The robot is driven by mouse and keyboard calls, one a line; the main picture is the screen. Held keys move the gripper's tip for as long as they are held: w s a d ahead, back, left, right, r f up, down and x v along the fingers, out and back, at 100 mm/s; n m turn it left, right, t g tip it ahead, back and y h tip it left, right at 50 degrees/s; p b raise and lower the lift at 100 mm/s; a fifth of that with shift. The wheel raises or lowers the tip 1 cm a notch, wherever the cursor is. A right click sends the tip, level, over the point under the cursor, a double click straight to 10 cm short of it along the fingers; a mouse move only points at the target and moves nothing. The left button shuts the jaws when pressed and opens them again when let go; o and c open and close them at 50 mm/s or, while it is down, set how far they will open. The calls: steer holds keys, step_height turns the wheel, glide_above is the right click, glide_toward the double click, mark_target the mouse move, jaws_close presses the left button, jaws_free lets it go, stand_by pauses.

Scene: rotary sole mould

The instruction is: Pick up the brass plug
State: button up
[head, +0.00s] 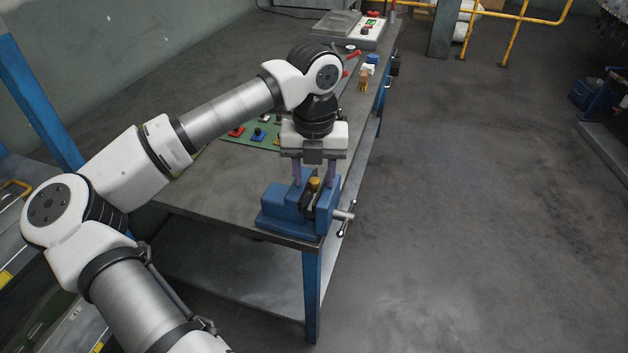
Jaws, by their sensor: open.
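The brass plug (314,184) shows as a small yellow-gold piece at the top of the blue vise (282,208), between its jaws. The vise stands at the near corner of the workbench. My gripper (314,181) points straight down over the vise, with its two fingers apart, one to the left and one to the right of the plug. It is open and holds nothing. I cannot tell whether the fingers touch the plug. The plug's lower part is hidden in the vise.
The vise handle (344,217) sticks out past the bench's right edge. A green mat (233,146) with small coloured pieces lies behind my arm. A wooden-handled brush-like item (363,80), red-handled tools and a scale-like device (350,28) are farther back. Open floor (470,200) lies to the right.

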jaws_close()
steer(key=shift+r, duration=0.1)
